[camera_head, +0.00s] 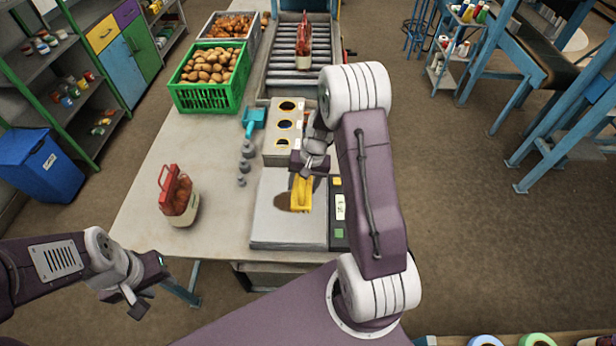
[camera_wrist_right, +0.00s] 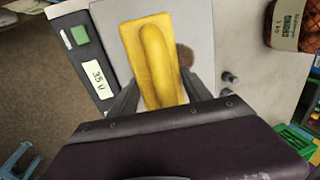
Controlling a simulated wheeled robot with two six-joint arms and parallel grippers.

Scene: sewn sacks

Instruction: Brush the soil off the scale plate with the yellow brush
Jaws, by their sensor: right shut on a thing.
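The scale plate (camera_head: 270,228) is a grey square at the near right of the table, and it also shows in the right wrist view (camera_wrist_right: 202,25). A brown soil patch (camera_head: 286,203) lies on it, partly hidden by the yellow brush (camera_head: 301,195). In the right wrist view a bit of the soil (camera_wrist_right: 185,54) shows beside the brush (camera_wrist_right: 155,60). My right gripper (camera_head: 306,174) is shut on the brush over the plate. I cannot tell whether the bristles touch the plate. My left gripper (camera_head: 149,287) is open and empty, off the table's near left edge.
The scale's display (camera_head: 340,207) is right of the plate. A red-netted sack (camera_head: 179,200) is at left; a green potato crate (camera_head: 208,95) is farther back.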

